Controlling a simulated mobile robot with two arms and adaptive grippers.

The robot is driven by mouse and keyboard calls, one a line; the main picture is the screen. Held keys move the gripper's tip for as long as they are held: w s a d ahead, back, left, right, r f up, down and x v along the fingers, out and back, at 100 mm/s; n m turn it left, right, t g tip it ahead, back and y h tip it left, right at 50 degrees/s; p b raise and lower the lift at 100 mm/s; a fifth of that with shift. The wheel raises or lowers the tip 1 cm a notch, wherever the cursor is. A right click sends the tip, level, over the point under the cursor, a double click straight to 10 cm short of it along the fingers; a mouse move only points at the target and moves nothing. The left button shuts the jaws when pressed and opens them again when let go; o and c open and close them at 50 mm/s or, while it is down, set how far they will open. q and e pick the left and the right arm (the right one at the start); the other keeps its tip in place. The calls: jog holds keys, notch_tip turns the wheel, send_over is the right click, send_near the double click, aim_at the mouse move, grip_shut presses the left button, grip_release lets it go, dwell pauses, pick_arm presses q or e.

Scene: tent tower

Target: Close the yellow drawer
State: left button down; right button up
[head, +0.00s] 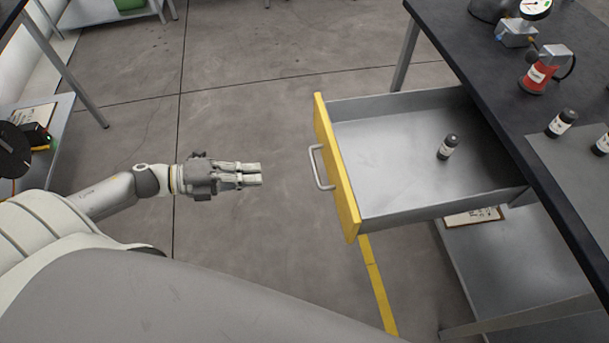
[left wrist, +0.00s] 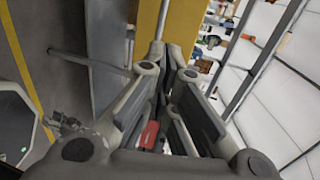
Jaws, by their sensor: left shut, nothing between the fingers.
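The yellow drawer front (head: 337,168) stands out from the dark workbench at the right, and the grey drawer (head: 400,165) is pulled open. A grey bar handle (head: 319,167) is on its front, facing left. A small dark bottle with a white label (head: 448,147) stands inside the drawer. My left gripper (head: 261,174) is shut and empty, pointing right toward the handle, with a gap between them. The left wrist view shows its fingers (left wrist: 165,70) in front of the yellow front (left wrist: 168,28).
The dark workbench top (head: 440,22) carries a red canister (head: 544,70), a gauge (head: 535,8) and more small bottles (head: 561,123). A grey lower shelf (head: 530,255) lies below the drawer. The concrete floor (head: 260,80) between my left arm and the drawer is clear.

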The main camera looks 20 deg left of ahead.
pick_arm(q)
jog(key=b+x, duration=0.4)
jog(key=x, duration=0.8)
pick_arm(e)
jog(key=f, duration=0.4)
jog(key=shift+s+d+f, duration=0.15)
jog(key=shift+s+f, duration=0.2)
jog(key=shift+f, duration=0.05)
pick_arm(q)
jog(key=shift+w+d, duration=0.15)
jog(key=shift+d, duration=0.05)
pick_arm(e)
jog(key=shift+r, duration=0.1)
